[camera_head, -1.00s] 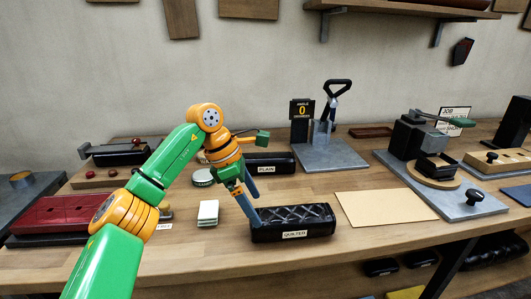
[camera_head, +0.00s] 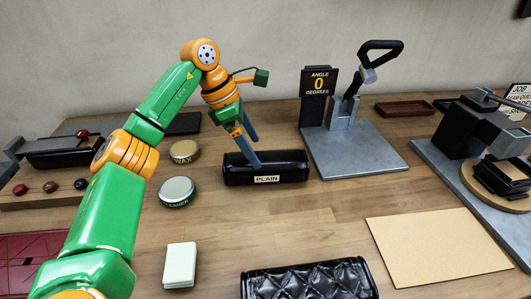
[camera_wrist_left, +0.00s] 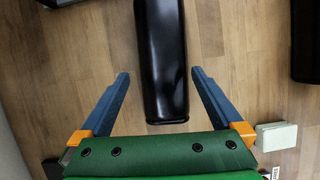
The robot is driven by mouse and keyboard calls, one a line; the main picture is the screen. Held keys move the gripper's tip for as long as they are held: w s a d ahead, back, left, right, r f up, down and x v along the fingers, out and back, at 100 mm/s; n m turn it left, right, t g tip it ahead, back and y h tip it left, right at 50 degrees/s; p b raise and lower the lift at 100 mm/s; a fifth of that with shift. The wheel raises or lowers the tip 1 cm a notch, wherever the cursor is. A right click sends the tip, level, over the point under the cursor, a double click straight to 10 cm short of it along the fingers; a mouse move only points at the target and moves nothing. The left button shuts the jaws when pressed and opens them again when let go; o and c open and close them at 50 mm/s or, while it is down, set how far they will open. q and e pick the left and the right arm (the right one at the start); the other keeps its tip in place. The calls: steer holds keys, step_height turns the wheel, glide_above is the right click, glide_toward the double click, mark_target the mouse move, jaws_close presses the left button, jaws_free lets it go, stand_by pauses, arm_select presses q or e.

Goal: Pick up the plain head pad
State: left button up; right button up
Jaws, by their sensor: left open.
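The plain head pad (camera_head: 285,169) is a smooth black padded block with a "PLAIN" label on its front, lying on the wooden bench. In the left wrist view the pad (camera_wrist_left: 163,65) lies lengthwise between the two blue fingers. My left gripper (camera_head: 254,150) is open above the pad's left part, its fingers pointing down. In the wrist view the left gripper (camera_wrist_left: 160,80) has a gap on both sides of the pad, and it holds nothing. In the head view one finger overlaps the pad; contact cannot be told. My right gripper is not in view.
The quilted pad (camera_head: 310,281) lies nearer the front. A wax tin (camera_head: 184,151), a cleaner tin (camera_head: 177,191) and a pale block (camera_head: 180,265) stand left of it. The angle fixture's metal base (camera_head: 355,155) is right of the plain pad. A tan sheet (camera_head: 438,247) lies front right.

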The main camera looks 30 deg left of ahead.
mark_target(261, 157)
arm_select(q)
steer(key=shift+w+f, duration=0.2)
steer(key=shift+f, duration=0.2)
steer(key=x, duration=0.3)
steer(key=d+x, duration=0.1)
steer(key=x, duration=0.1)
steer(key=shift+s+f, duration=0.1)
steer(key=shift+s, duration=0.15)
steer(key=shift+w+f, duration=0.2)
steer(key=shift+f, duration=0.2)
steer(key=shift+r, duration=0.1)
steer(key=c, duration=1.3)
